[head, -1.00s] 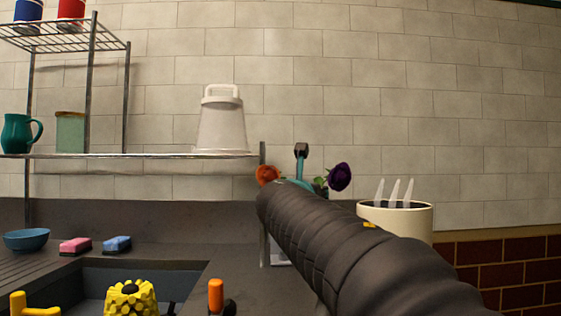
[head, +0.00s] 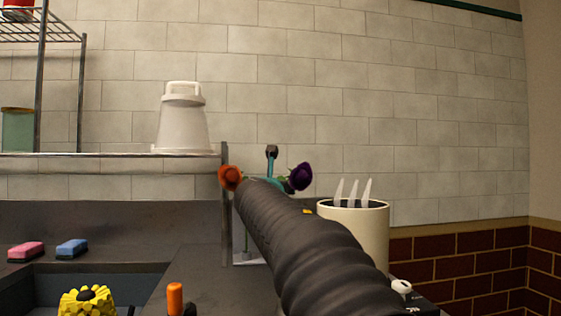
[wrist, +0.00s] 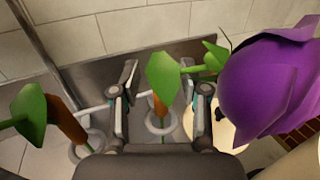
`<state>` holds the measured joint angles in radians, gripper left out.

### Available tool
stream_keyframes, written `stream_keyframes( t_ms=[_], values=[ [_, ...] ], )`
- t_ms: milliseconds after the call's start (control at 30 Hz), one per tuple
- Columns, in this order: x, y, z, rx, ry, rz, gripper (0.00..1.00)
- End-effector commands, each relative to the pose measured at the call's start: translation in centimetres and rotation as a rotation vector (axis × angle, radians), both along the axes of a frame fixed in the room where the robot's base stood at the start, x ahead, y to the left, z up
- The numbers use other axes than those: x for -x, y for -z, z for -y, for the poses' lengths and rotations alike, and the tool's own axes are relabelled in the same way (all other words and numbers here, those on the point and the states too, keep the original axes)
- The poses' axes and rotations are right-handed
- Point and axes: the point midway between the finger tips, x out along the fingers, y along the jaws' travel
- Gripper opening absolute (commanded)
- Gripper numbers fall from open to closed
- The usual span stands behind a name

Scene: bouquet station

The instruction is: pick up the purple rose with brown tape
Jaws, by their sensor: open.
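The purple rose (head: 300,176) stands just right of my dark arm's far end in the head view. In the wrist view its large bloom (wrist: 275,85) fills the right side, beside my gripper. My gripper (wrist: 160,85) is open, one finger on each side of a green stem with brown tape (wrist: 156,104) and a big leaf. A thin green stem runs from near that leaf towards the purple bloom, so the taped stem appears to be the purple rose's. The stem passes through a pale ring (wrist: 161,125). In the head view my arm hides most of the gripper and stem.
An orange rose (head: 231,178) is left of my arm. Another brown-taped stem (wrist: 66,122) stands left in the wrist view. A cream pot (head: 355,240) with white pointed items is close right. A shelf (head: 110,154) with a white bucket (head: 182,120) and a sink are left.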

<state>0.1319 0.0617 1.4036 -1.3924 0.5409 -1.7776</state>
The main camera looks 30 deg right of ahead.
Motion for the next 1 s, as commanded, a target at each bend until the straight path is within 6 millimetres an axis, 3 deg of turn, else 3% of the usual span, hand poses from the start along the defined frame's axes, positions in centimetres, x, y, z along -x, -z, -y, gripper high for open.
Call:
stream_keyframes(
  t_ms=[33, 200, 667, 867, 1000],
  values=[
    [0.0, 0.0, 0.0, 0.0, 0.0, 0.0, 0.4],
    [0.0, 0.0, 0.0, 0.0, 0.0, 0.0, 0.0],
    [0.0, -0.5, 0.0, 0.001, 0.0, 0.001, 0.0],
    [0.0, -2.6, 0.0, 0.001, 0.0, 0.002, 0.0],
    [0.0, -5.1, 0.0, 0.0, 0.0, 0.004, 0.0]
  ],
)
